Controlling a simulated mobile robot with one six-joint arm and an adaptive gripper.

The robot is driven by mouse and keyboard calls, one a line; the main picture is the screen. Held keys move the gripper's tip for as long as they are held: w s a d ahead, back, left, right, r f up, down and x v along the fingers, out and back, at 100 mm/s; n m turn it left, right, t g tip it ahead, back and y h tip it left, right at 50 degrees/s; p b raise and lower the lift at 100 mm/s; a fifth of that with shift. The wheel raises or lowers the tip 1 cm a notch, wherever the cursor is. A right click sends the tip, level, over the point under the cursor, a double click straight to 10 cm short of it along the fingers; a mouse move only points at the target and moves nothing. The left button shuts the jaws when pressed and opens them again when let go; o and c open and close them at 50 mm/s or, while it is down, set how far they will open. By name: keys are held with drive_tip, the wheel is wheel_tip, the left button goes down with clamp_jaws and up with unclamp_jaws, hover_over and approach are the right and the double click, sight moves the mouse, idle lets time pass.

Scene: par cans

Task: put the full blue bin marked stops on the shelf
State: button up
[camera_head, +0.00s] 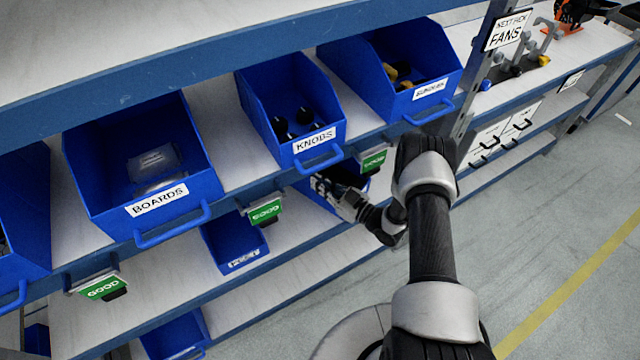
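My gripper (328,188) is at the middle shelf level, below the knobs bin and in front of a blue bin (316,197). The gripper covers much of that bin, and no label on it can be read. I cannot tell whether the fingers are open, shut or touching the bin. Another blue bin (222,232) stands to the left on the same lower shelf (150,295); its white label is too small to read. I see no label that reads stops.
The upper shelf holds blue bins marked boards (85,160), knobs (255,100) and a third (350,65) with a blurred label. Green "good" tags (266,211) hang from its edge. Open floor (550,230) lies at right.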

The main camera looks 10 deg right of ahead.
drive_tip(key=o, duration=0.5)
drive_tip(key=shift+c, duration=0.2)
drive_tip(key=p+v, duration=0.3)
drive_tip(key=v, duration=0.9)
drive_tip(key=shift+r, duration=0.1)
